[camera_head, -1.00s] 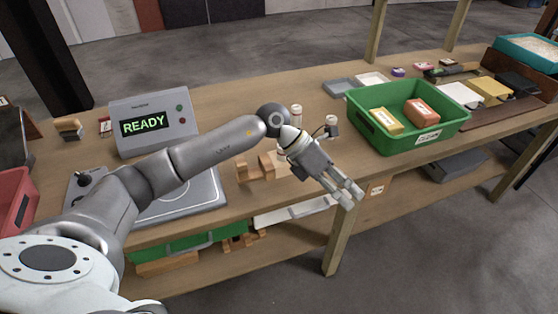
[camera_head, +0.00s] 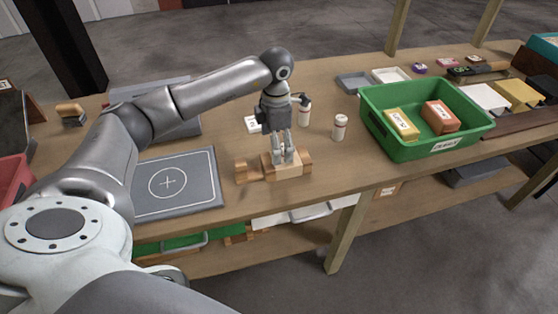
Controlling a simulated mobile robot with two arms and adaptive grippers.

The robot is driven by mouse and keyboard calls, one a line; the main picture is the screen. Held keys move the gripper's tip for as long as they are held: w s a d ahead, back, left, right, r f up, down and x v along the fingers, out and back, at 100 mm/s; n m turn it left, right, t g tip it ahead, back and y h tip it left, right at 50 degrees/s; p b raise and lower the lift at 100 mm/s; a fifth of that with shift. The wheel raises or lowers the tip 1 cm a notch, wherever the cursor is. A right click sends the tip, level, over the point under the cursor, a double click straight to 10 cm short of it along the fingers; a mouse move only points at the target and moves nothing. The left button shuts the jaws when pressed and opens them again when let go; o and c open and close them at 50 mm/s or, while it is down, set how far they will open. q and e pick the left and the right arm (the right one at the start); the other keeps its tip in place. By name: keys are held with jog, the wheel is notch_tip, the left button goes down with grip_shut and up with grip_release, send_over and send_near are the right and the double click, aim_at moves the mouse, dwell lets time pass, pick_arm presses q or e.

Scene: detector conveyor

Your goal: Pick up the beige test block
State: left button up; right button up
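A pale beige block (camera_head: 288,172) lies at the front middle of the bench, among brown wooden pieces (camera_head: 245,171) that look like a stand. My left gripper (camera_head: 283,158) points straight down at this block. Its fingertips are at the block's top and hide part of it. I cannot tell whether the fingers touch or grip it. My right gripper is not in view.
A green bin (camera_head: 372,130) holding a yellow and an orange block stands to the right. A grey plate with a cross (camera_head: 205,195) lies left. My arm covers the display box.

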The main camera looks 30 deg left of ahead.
pick_arm(q)
notch_tip(320, 180, down, 2)
jog(key=shift+d+f+p, duration=0.15)
jog(key=shift+p, duration=0.15)
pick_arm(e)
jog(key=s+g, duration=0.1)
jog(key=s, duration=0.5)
pick_arm(q)
jog(key=shift+s+d+f+p, duration=0.15)
jog(key=shift+f+p, duration=0.25)
jog(key=shift+f, duration=0.2)
jog(key=shift+s+d+f+p, duration=0.1)
jog(key=shift+f+p, duration=0.25)
jog(key=shift+f, duration=1.35)
jog(key=shift+w, duration=0.1)
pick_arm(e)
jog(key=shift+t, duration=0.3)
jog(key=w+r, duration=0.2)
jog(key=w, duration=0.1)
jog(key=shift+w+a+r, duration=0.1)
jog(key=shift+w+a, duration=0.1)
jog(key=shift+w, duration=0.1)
pick_arm(q)
jog(key=c, duration=1.3)
jog(key=shift+o, duration=0.2)
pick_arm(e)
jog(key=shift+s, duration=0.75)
